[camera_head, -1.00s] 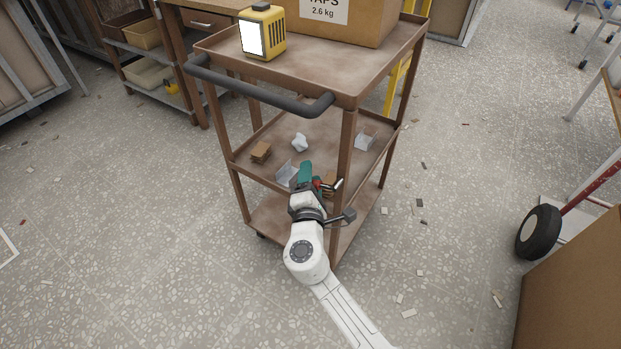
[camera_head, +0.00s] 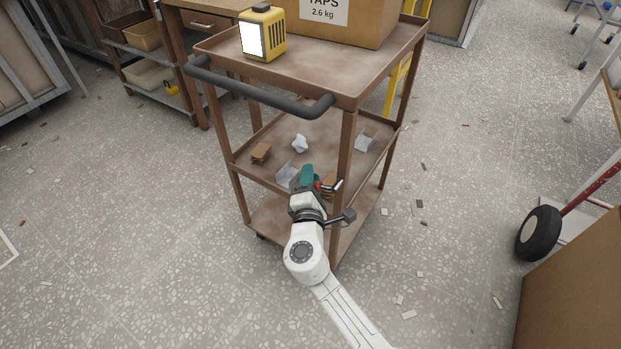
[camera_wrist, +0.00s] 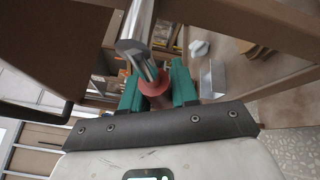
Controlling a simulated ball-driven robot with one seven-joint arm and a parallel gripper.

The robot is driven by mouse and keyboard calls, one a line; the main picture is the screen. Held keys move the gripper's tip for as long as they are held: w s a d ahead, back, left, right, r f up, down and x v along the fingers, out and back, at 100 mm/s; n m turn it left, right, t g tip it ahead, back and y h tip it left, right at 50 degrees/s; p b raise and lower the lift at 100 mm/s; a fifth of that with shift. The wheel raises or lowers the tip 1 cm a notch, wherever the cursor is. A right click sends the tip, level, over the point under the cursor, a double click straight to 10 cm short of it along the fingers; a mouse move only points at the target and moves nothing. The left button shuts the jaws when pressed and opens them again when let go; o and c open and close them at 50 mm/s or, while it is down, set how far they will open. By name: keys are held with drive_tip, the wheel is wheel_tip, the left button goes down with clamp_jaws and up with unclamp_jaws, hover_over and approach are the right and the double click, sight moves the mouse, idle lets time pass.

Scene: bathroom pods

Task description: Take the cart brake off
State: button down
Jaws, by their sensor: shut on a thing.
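The brown cart (camera_head: 300,135) stands in the middle of the head view, with a dark push handle (camera_head: 262,95) at its near side. The brake lever (camera_head: 332,186), a silver bar with a red collar, is at the cart's near right post. In the wrist view the lever (camera_wrist: 143,60) rises between the green fingers of my gripper (camera_wrist: 157,90), with the red collar low between them. My gripper (camera_head: 311,180) is shut on the lever. The brake's mounting is hidden behind my gripper and the post.
A yellow lamp (camera_head: 262,33) and a cardboard box (camera_head: 345,22) stand on the cart's top. The middle shelf holds small brown blocks (camera_head: 261,152) and pale pieces (camera_head: 300,143). A wheeled trolley (camera_head: 540,232) and brown box (camera_head: 575,285) are at right. Floor at left is mostly open.

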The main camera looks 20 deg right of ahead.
drive_tip(key=shift+p, duration=0.45)
drive_tip(key=shift+s+d+f+n+g+p, duration=0.35)
drive_tip(key=shift+f+n+g+p, duration=0.5)
drive_tip(key=shift+p, duration=0.75)
drive_tip(key=shift+s+d+f+n+g+p, duration=0.2)
drive_tip(key=shift+s+f+n+g+p, duration=0.3)
drive_tip(key=shift+n+p, duration=0.9)
drive_tip(key=shift+s+d+f+n+g+p, duration=0.35)
drive_tip(key=shift+f+n+g+p, duration=0.35)
drive_tip(key=shift+p, duration=1.15)
drive_tip(key=c, duration=1)
unclamp_jaws()
drive_tip(key=shift+o, duration=0.2)
drive_tip(key=shift+b, duration=0.4)
